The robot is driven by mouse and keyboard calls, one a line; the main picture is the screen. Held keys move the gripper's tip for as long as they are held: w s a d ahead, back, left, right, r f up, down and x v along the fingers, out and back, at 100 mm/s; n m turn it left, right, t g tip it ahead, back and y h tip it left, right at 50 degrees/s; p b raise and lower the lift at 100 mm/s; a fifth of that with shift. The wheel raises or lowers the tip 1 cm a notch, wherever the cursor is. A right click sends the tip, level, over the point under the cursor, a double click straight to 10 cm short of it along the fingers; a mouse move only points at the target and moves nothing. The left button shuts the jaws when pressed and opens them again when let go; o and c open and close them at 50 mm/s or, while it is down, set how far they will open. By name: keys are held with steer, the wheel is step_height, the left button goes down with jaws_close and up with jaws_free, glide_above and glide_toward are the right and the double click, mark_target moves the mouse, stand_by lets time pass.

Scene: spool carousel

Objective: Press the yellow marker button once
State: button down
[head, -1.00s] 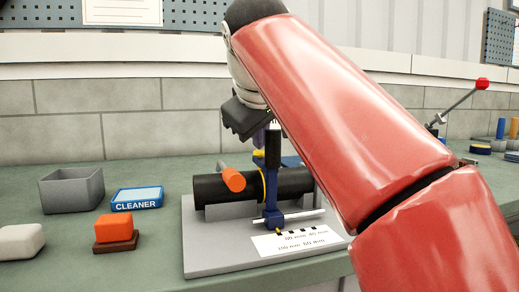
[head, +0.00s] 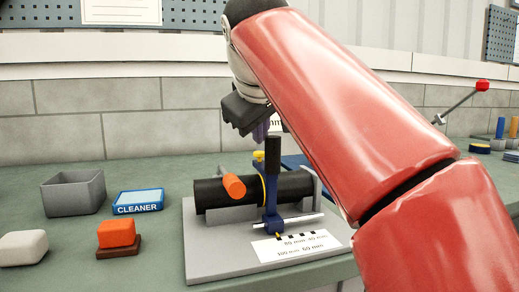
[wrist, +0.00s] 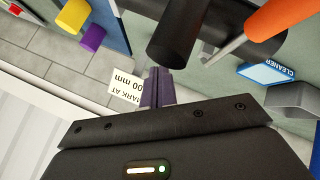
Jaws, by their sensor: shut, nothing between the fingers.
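My gripper shows in the head view above and behind the black pipe, its purple fingers (head: 261,131) pointing down. In the wrist view its fingers (wrist: 157,88) are together and hold nothing. A short yellow cylinder (wrist: 72,15) stands beside a purple one (wrist: 93,37) near a blue panel (wrist: 110,15) at the upper left of the wrist view. It looks like a button, but I cannot tell if it is the marker button. The fingers are apart from it. In the head view my arm hides that area.
The black pipe (head: 215,194) with an orange handle (head: 233,186) and a blue clamp (head: 271,214) lies on a grey base (head: 215,250). A label (wrist: 126,86) reads "MARK AT", its number partly hidden. A grey bin (head: 73,194) and a CLEANER sign (head: 138,201) stand left.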

mark_target(260, 153)
step_height(260, 153, up, 3)
steer(key=p, duration=0.3)
steer(key=shift+r, duration=1)
